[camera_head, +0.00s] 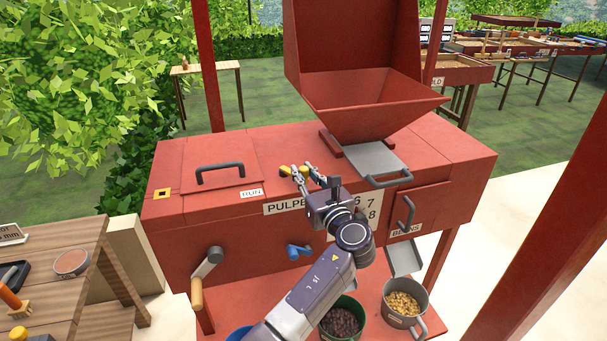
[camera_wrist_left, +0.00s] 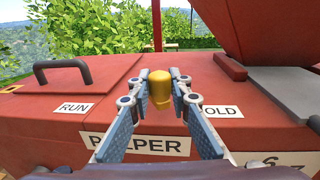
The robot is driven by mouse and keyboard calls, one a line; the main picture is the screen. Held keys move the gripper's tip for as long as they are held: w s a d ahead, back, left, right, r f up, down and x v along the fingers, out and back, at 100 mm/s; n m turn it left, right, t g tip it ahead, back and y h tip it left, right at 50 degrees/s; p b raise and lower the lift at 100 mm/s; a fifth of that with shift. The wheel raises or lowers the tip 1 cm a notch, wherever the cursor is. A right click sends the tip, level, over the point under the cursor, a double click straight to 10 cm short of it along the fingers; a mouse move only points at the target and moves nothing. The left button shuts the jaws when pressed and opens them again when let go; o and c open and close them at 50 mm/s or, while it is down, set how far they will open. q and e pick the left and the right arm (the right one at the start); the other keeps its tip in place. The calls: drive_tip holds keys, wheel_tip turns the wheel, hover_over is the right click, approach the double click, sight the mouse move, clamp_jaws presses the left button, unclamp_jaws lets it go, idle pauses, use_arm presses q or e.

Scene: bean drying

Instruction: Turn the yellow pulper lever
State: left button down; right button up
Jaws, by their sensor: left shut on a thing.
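The yellow pulper lever (camera_head: 285,171) is on top of the red pulper (camera_head: 240,225), between the RUN label (camera_head: 251,193) and a label partly hidden by my finger, reading "OLD" (camera_wrist_left: 222,112). My left gripper (camera_head: 299,173) reaches the lever from the front, above the PULPER sign. In the left wrist view the rounded yellow end of the lever (camera_wrist_left: 160,92) sits between the two fingertips (camera_wrist_left: 160,82), and the gripper is shut on it. The fingers partly hide the lever's lower part and base. My right gripper is not in view.
A red hopper (camera_head: 370,105) rises behind a grey slide plate (camera_head: 372,161). A black handle (camera_head: 220,172) stands on the lid at left. A crank (camera_head: 207,265) and blue lever (camera_head: 299,251) are on the front. Pots of dark and pale beans (camera_head: 404,305) stand below.

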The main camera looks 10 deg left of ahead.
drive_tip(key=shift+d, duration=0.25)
use_arm(q)
drive_tip(key=c, duration=1.8)
unclamp_jaws()
drive_tip(key=shift+o, duration=0.2)
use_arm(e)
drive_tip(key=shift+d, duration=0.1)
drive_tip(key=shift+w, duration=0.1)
use_arm(q)
wheel_tip(320, 180, up, 10)
